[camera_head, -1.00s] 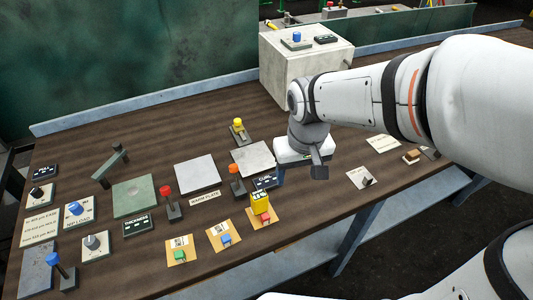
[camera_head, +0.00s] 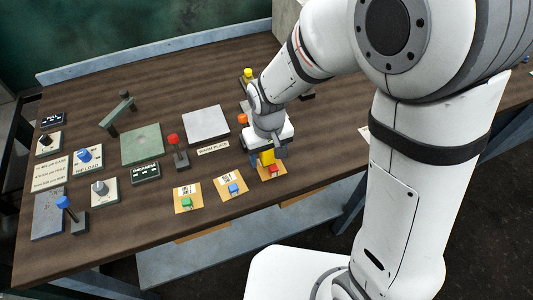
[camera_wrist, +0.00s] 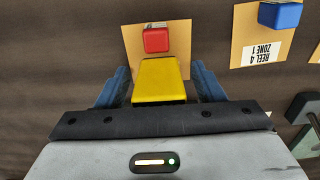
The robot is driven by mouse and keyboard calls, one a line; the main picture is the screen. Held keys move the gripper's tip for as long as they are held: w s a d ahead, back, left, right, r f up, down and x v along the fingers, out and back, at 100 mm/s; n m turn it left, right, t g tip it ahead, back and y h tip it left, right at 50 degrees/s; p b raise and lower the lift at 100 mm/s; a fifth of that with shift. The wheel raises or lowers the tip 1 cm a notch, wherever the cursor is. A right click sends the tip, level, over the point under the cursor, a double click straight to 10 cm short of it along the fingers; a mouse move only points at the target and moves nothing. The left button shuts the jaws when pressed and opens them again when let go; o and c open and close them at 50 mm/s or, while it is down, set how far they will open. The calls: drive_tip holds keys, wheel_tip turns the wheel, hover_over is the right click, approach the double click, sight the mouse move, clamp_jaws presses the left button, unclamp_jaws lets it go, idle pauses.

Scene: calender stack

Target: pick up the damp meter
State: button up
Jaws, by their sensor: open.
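The damp meter, which I take to be the yellow block-like device, shows in the head view (camera_head: 266,157) at the front of the table, partly hidden by my gripper (camera_head: 271,146). In the wrist view the yellow device (camera_wrist: 160,80) lies between the two blue fingers of my gripper (camera_wrist: 160,84), with a finger on each side. The jaws are open, and the device's near end is hidden by the gripper body. A red block (camera_wrist: 156,40) on a tan card is just beyond it.
Tan cards with a blue block (camera_head: 233,188) and a green block (camera_head: 186,202) lie left of the meter. A red-topped post (camera_head: 174,143) and warm plate (camera_head: 206,122) stand behind them. The table's front edge is close.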

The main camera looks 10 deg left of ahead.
drive_tip(key=shift+f, duration=0.1)
drive_tip(key=shift+c, duration=0.2)
drive_tip(key=c, duration=1.2)
drive_tip(key=shift+c, duration=0.4)
